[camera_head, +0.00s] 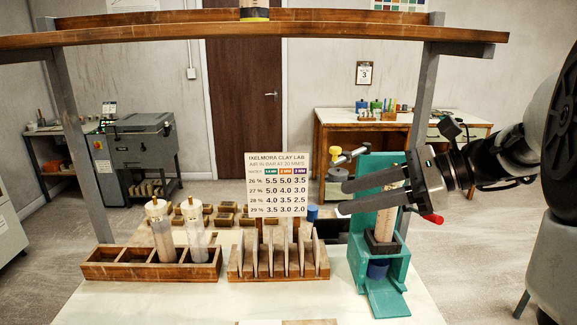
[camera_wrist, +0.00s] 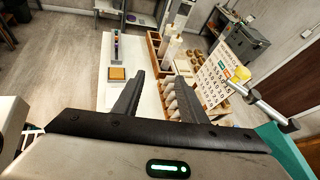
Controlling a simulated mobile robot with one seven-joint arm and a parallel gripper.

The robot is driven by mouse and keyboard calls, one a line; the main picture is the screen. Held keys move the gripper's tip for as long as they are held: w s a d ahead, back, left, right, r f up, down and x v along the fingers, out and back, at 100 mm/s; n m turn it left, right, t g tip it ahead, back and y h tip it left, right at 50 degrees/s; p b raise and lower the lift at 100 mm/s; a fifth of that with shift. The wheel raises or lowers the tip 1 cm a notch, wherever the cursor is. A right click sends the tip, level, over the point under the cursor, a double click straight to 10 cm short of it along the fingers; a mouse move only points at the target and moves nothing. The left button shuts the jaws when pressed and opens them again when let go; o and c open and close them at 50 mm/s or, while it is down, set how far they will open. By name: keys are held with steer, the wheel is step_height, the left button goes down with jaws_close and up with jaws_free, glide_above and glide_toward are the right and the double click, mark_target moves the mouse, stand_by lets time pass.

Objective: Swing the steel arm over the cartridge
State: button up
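The teal stand (camera_head: 398,265) is at the right of the table. An upright pale cartridge (camera_head: 386,222) stands in it, above a black collar and a blue part; my gripper hides its top. The steel arm (camera_head: 347,158) with a yellow knob sticks out leftward from the top of the stand. In the wrist view the steel arm (camera_wrist: 268,104) is at the right, outside my fingers. My gripper (camera_head: 341,198) is open and empty, its fingers pointing left across the stand's upper part. The wrist view shows the two fingers (camera_wrist: 158,90) apart with nothing between them.
A wooden rack (camera_head: 150,272) holds two clear cartridges at the left. A slotted wooden holder (camera_head: 278,275) with upright plates is left of the stand. A printed chart (camera_head: 278,184) stands behind it. A wooden shelf beam (camera_head: 250,28) spans above.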

steer(key=w+d+r+m+t+y+b, duration=0.1)
steer(key=w+d+r+m+t, duration=0.15)
steer(key=d, duration=0.45)
steer(key=w+d+r+m+t+y+b, duration=0.1)
steer(key=w+d+m+t+y, duration=0.15)
steer(key=d, duration=0.35)
glide_toward(335, 147)
steer(key=shift+t+h, duration=0.4)
steer(key=shift+h, duration=0.05)
steer(key=x, duration=0.9)
steer(key=shift+s+a, duration=0.15)
steer(key=shift+a, duration=0.45)
jaws_close()
